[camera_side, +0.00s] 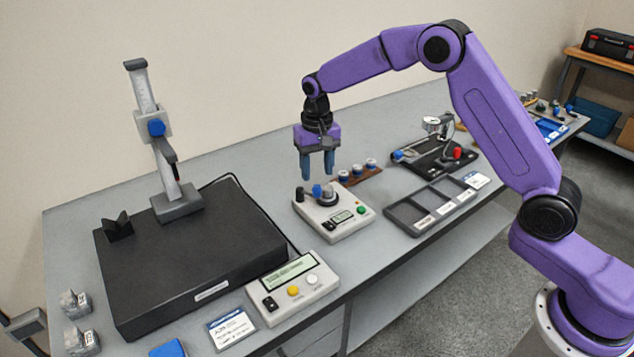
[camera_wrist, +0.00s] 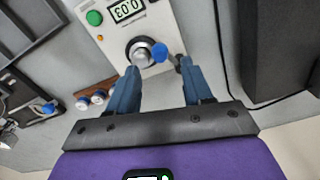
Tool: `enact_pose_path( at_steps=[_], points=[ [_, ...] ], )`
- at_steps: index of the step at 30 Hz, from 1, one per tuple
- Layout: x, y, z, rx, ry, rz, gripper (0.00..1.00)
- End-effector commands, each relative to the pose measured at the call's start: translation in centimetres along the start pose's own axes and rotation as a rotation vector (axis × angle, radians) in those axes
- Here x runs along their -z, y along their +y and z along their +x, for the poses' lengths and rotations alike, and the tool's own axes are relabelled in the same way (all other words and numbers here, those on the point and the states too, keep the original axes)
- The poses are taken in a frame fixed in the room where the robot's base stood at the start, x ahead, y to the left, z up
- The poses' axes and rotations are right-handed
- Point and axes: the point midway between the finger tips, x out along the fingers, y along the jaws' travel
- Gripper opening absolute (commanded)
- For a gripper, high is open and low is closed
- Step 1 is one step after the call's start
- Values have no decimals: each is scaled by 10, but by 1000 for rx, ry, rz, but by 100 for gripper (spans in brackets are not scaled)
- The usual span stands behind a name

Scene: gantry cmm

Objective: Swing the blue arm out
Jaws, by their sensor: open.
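My gripper (camera_side: 316,174) is open and empty, pointing down above a small light-grey instrument (camera_side: 333,217). A small blue part (camera_side: 317,190), which may be the end of the blue arm, stands on this instrument beside a round metal seat (camera_side: 327,199). In the wrist view the blue part (camera_wrist: 159,52) shows as a round blue end right of the metal seat (camera_wrist: 139,52). It appears between and just beyond my blue fingertips (camera_wrist: 157,68), with no clear contact. How the blue part is mounted is too small to tell.
A black plate with a height gauge (camera_side: 165,150) stands left. A control box (camera_side: 293,287) is at the front. Capped pieces in a brown rack (camera_side: 360,175) stand behind the instrument. A black fixture (camera_side: 440,158) and grey tray (camera_side: 432,207) are at the right.

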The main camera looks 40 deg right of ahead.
Motion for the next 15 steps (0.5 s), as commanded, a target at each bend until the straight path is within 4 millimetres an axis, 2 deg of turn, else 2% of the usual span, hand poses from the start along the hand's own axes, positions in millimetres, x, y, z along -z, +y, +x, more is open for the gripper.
enact_pose_path(
  at_steps=[3, 6, 15],
  points=[
    [-1, 1, 21, -2, -3, 0, 50],
    [-1, 0, 33, -1, -2, 0, 50],
    [0, 0, 47, 0, 0, 1, 50]
  ],
)
